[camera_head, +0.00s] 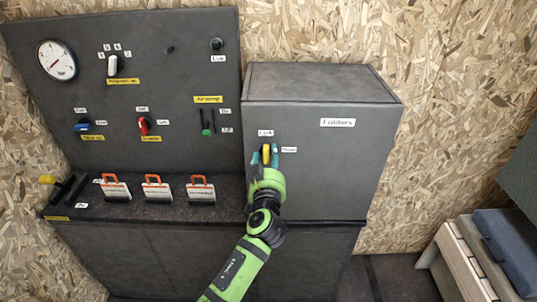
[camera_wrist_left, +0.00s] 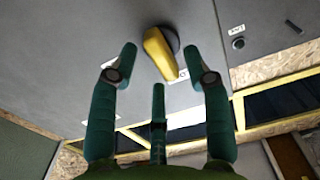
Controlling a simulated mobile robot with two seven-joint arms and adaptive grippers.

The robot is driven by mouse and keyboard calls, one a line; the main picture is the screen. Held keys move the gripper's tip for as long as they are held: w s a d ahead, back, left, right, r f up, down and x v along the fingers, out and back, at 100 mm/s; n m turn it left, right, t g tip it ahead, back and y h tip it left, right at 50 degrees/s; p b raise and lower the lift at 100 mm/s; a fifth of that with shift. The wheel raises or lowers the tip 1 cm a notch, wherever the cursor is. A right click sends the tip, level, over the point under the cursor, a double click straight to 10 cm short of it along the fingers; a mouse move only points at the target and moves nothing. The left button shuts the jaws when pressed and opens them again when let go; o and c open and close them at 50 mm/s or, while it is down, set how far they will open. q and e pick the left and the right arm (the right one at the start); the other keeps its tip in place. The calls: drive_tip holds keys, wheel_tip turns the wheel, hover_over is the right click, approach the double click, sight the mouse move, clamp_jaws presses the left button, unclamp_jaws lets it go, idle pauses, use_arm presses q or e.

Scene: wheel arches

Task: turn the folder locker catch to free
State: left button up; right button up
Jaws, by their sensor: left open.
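The folder locker (camera_head: 325,160) is a dark grey box with a "Folders" label on its front. Its catch (camera_head: 266,151) is a yellow knob at the lower left of the front, between a label above it and a label to its right. In the left wrist view the yellow catch (camera_wrist_left: 158,50) sits on a dark round base and shows between the fingers, near their tips. My left gripper (camera_head: 265,157) is open, with its teal fingers around the catch; I cannot tell whether they touch it. It also shows in the left wrist view (camera_wrist_left: 161,65). My right gripper is not in view.
A grey panel (camera_head: 190,60) left of the locker carries a gauge (camera_head: 57,60), a blue knob, a red knob and a green lever. Orange-handled items (camera_head: 157,188) stand on the ledge. A slatted bench (camera_head: 462,260) with a blue case (camera_head: 510,250) is at right.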

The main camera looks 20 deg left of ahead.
use_arm(q)
drive_tip(key=shift+w+a, duration=0.15)
drive_tip(key=shift+w, duration=0.1)
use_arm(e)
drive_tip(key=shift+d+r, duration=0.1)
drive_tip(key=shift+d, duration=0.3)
use_arm(q)
clamp_jaws()
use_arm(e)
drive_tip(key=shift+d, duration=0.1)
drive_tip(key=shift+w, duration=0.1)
use_arm(q)
drive_tip(key=shift+f+m+p, duration=0.2)
drive_tip(key=shift+m, duration=2.8)
drive_tip(key=shift+f+m+p, duration=0.15)
drive_tip(key=shift+m+p, duration=0.05)
drive_tip(key=shift+m, duration=2.8)
drive_tip(key=shift+f+m+p, duration=0.2)
drive_tip(key=shift+m, duration=2.8)
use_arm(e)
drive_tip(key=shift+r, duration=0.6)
